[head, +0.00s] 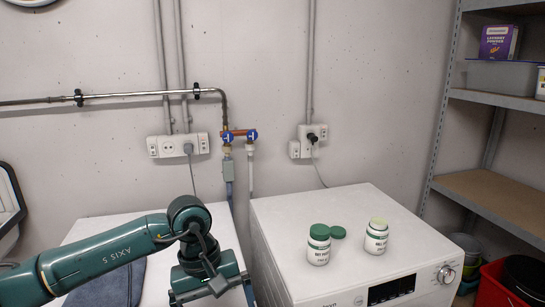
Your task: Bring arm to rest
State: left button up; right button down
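My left arm reaches in from the left in the head view, over the left machine. Its gripper (208,289) points down above the front right part of that machine's white top. The fingers are mostly hidden by the gripper body and wrist, so I cannot see whether they are open or shut, or whether they hold anything. My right arm and gripper are not in view.
The left machine's white top (90,231) bears a dark blue cloth (118,287). On the right machine (285,225) stand a green-lidded white jar (319,248) and a lidless white jar (376,240), with a loose green lid (338,232) between them. Shelves (490,190) stand at right.

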pick_arm(q)
jog(key=s+d+f+n+g+h, duration=0.2)
jog(key=s+d+h, duration=0.2)
jog(key=d, duration=0.3)
jog(key=s+d+r+n+g+h, duration=0.1)
jog(key=s+d+r+n+h, duration=0.55)
jog(key=d+n+h, duration=0.5)
jog(key=w+a+f+m+t+y, duration=0.2)
jog(key=a+m+t, duration=0.2)
jog(key=m+t, duration=0.55)
jog(key=w+a+f+m+t+y+p, duration=0.1)
jog(key=w+a+f+m+t+y, duration=0.2)
jog(key=m, duration=1.1)
jog(key=w+a+f+m+t+y, duration=0.1)
jog(key=w+a+f+m+t, duration=0.1)
jog(key=a+m+t, duration=0.75)
jog(key=s+a+f+n+g+y, duration=0.3)
jog(key=s+f+n+y, duration=0.1)
jog(key=f, duration=0.4)
jog(key=s+a+f+n+g+y, duration=0.3)
jog(key=s+f+n+g+y, duration=0.1)
jog(key=s+f+n, duration=0.3)
notch_tip(320, 180, down, 2)
jog(key=shift+s+a+f+n+g, duration=0.2)
jog(key=shift+f+n+g, duration=0.1)
jog(key=shift+n, duration=0.55)
